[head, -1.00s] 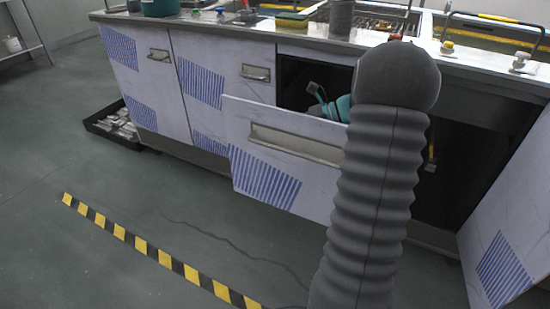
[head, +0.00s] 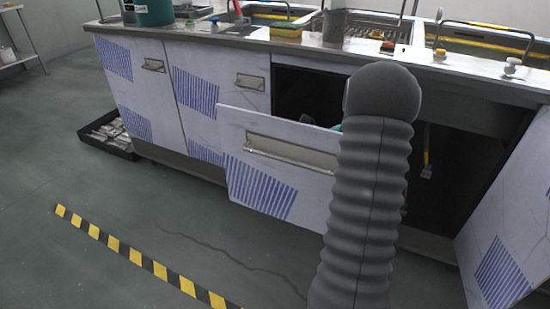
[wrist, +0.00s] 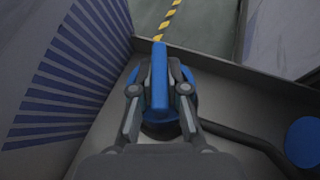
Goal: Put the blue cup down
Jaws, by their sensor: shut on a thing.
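In the wrist view my gripper (wrist: 160,105) is closed on the blue cup (wrist: 159,72). An upright blue part of it stands between the two fingers, and a rounder blue part shows just behind. The fingers hide much of the cup. They are low over a grey metal surface, beside a panel with blue stripes; I cannot tell whether the cup touches the surface. In the head view my arm hides the gripper and cup. Only a teal sliver (head: 337,127) shows at the pulled-out drawer (head: 225,125).
A flat blue disc (wrist: 303,140) and a dark curved tube (wrist: 245,140) lie to the right in the wrist view. An open cabinet door (head: 505,235) stands at the right. A black tray (head: 110,145) sits on the floor at left.

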